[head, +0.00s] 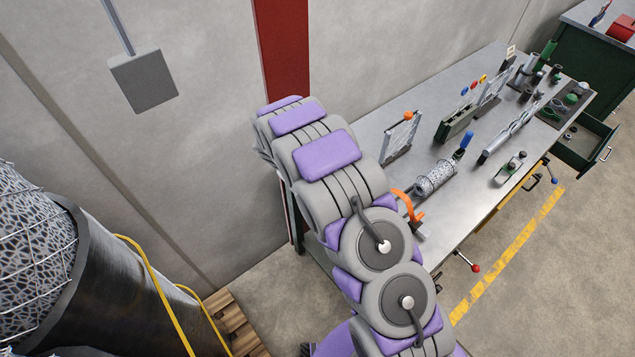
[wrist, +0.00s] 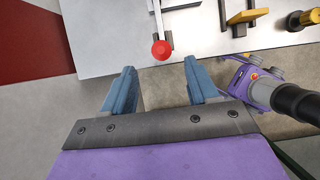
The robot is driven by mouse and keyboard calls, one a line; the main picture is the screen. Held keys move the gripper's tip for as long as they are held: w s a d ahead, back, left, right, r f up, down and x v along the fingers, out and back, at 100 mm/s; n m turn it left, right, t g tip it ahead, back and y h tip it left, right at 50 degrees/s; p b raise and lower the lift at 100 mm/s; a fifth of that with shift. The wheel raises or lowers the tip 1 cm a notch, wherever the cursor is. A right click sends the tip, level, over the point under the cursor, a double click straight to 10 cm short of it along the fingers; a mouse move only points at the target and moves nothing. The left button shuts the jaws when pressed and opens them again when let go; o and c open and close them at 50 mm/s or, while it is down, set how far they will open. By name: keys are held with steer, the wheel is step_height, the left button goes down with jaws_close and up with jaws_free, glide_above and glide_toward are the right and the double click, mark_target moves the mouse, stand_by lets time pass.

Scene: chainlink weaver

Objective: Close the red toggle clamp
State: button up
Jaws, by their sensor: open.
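The red toggle clamp shows in the wrist view as a red ball knob (wrist: 161,50) on a thin metal lever. The lever runs from the pale bench top toward me, and the knob is at or just past the bench edge. In the head view the same red knob (head: 476,268) sticks out over the front edge on its rod. The clamp's base is cut off in the wrist view and hard to make out in the head view. My gripper (wrist: 160,82) is open and empty. Its two blue fingers are to either side of the knob's line, with the knob beyond their tips. The head view does not show the fingers clearly.
The metal bench (head: 437,215) carries an orange-handled piece (head: 406,203), a wire mesh roll (head: 436,178) and several tools. A black and yellow piece (wrist: 247,16) is right of the red knob. An open green drawer (head: 588,143) juts out at the far right.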

steer(key=v, duration=0.8)
steer(key=shift+d+r+b, duration=0.1)
steer(key=shift+d+b, duration=0.05)
steer(key=shift+b, duration=0.15)
steer(key=s+d+r+m+g+b, duration=0.1)
steer(key=s+d+r+m+b, duration=0.2)
steer(key=s+d+m+b, duration=0.4)
steer(key=s+d+r+m+g+b, duration=0.2)
steer(key=s+d+r+m+b, duration=0.15)
steer(key=s+d+m, duration=0.45)
steer(key=s+a+f+m+g+y+b, duration=0.1)
steer(key=s+m+b, duration=0.3)
steer(key=s, duration=0.9)
steer(key=s+a+f+m+y+b, duration=0.1)
steer(key=s+f+m+y+b, duration=0.2)
steer(key=s, duration=1.1)
steer(key=m+b, duration=0.1)
steer(key=m, duration=0.1)
steer(key=shift+m+g, duration=0.4)
steer(key=shift+c, duration=0.2)
